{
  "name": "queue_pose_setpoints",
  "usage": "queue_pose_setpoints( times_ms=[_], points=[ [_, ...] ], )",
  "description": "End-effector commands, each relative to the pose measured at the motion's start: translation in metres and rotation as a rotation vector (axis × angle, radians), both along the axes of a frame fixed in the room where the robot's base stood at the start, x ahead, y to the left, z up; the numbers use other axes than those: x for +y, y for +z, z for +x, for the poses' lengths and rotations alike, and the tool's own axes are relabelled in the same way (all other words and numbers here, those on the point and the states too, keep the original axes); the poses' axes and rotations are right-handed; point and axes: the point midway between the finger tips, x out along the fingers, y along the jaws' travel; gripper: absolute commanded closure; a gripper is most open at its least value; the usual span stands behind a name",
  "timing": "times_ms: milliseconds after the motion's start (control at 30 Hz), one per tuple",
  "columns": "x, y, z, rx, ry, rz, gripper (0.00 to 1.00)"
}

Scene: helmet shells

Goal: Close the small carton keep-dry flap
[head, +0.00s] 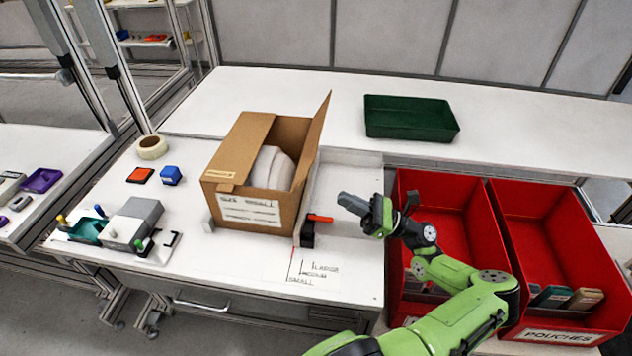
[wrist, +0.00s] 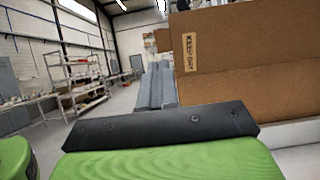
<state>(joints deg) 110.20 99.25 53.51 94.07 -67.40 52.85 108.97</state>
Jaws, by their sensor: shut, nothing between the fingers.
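A brown carton (head: 252,178) stands on the white worktable. Its left flap (head: 243,143) lies folded over the top. Its right flap (head: 317,128) stands up, leaning slightly outward. In the wrist view a flap face with a "KEEP DRY" label (wrist: 215,45) fills the upper right. A white helmet shell (head: 272,168) shows inside the open part of the carton. My gripper (head: 345,200) is to the right of the carton, apart from it and lower than the raised flap's top edge. Its grey fingers (wrist: 155,85) are together and empty, left of the flap in the wrist view.
A black and orange clamp-like piece (head: 310,231) stands at the carton's front right corner. A green tray (head: 410,118) sits behind. Red bins (head: 545,240) stand at the right.

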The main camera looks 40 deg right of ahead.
Motion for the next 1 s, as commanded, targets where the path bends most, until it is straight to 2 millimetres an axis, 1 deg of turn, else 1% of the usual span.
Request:
queue_pose_setpoints(
  times_ms=[33,200,300,400,533,867,1000],
  points=[
    [0.007,0.008,0.008,0.0,0.007,0.0,1.0],
    [0.027,0.024,0.034,0.002,0.006,-0.001,1.0],
    [0.037,0.032,0.046,0.0,0.005,-0.002,1.0],
    [0.043,0.037,0.055,0.0,0.002,-0.001,1.0],
    [0.046,0.039,0.059,0.0,0.0,-0.002,1.0],
    [0.046,0.04,0.059,0.002,0.0,-0.004,1.0],
    [0.046,0.043,0.06,0.02,0.0,-0.017,1.0]
  ],
)
